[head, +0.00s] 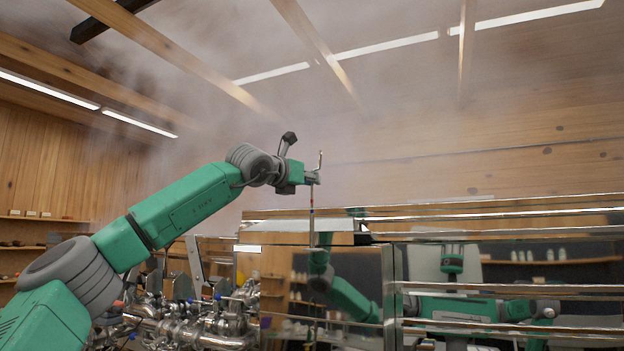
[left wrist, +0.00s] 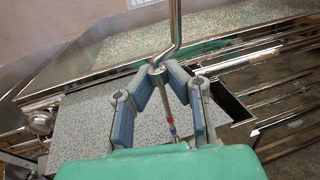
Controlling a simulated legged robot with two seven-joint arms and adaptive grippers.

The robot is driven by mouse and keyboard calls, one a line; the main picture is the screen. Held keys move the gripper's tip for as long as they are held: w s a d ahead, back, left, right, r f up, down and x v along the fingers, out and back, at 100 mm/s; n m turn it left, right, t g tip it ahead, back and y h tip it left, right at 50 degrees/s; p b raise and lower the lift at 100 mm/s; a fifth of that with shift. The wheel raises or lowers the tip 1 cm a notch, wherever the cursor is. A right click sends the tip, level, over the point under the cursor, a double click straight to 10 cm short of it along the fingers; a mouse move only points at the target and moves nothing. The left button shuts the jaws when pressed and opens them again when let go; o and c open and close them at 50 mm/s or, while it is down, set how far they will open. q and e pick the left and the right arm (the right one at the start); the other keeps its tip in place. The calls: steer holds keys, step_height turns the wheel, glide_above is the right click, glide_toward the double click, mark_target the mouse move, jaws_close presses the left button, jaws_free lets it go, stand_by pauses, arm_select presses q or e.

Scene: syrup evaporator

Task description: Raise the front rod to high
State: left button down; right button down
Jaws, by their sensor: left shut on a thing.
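The front rod (head: 311,225) is a thin upright metal rod in front of the steel evaporator, with a bent top and red and blue bands. My left gripper (head: 314,178) is shut on it near its upper part, above the bands. In the left wrist view the fingertips (left wrist: 158,76) close around the rod (left wrist: 173,118) just below its bend, at a small collar. The rod's lower end is hard to make out in the head view. My right gripper shows only as part of a reflection, if at all.
The polished evaporator (head: 480,225) fills the lower right and mirrors my arms. Steel pipes and valves (head: 200,315) crowd the lower left. Steam hangs under wooden beams (head: 170,55). Air around the raised arm is free.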

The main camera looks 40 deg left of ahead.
arm_select(q)
step_height(320, 180, up, 3)
steer(key=shift+d+p, duration=0.15)
steer(key=shift+p, duration=1)
steer(key=c, duration=1.7)
jaws_free()
steer(key=shift+c, duration=0.2)
steer(key=shift+d, duration=0.1)
